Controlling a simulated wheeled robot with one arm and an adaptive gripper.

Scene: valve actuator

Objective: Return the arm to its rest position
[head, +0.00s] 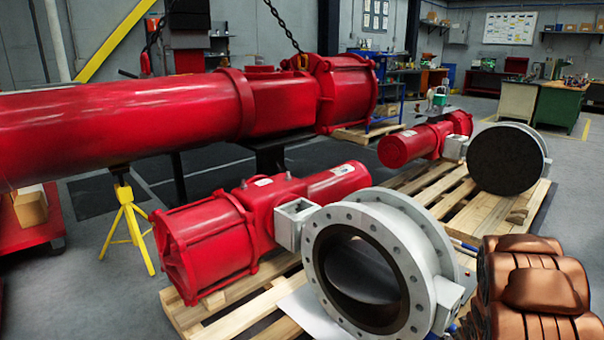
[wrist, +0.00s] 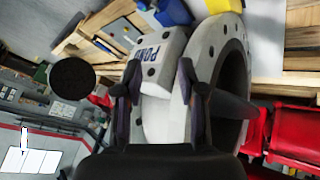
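My gripper (wrist: 160,75) shows in the wrist view with its two dark fingers spread apart and nothing visibly clamped between them. Behind the fingers is a pale grey block with dark lettering (wrist: 152,58), part of the grey flanged valve (wrist: 205,62). I cannot tell how far the fingertips are from it. In the head view, the valve (head: 433,235) stands on a wooden pallet beside its red actuator (head: 215,240). A copper-brown, padded-looking part at the lower right appears to be my arm; the gripper is hidden there.
A large red cylinder (head: 110,125) spans the upper left, near hanging chains (head: 285,28). A yellow stand (head: 128,225) is below it. A second pallet (head: 435,185) holds another red actuator (head: 408,147) and valve with a black disc (head: 503,160). Grey floor (head: 95,290) is open at left.

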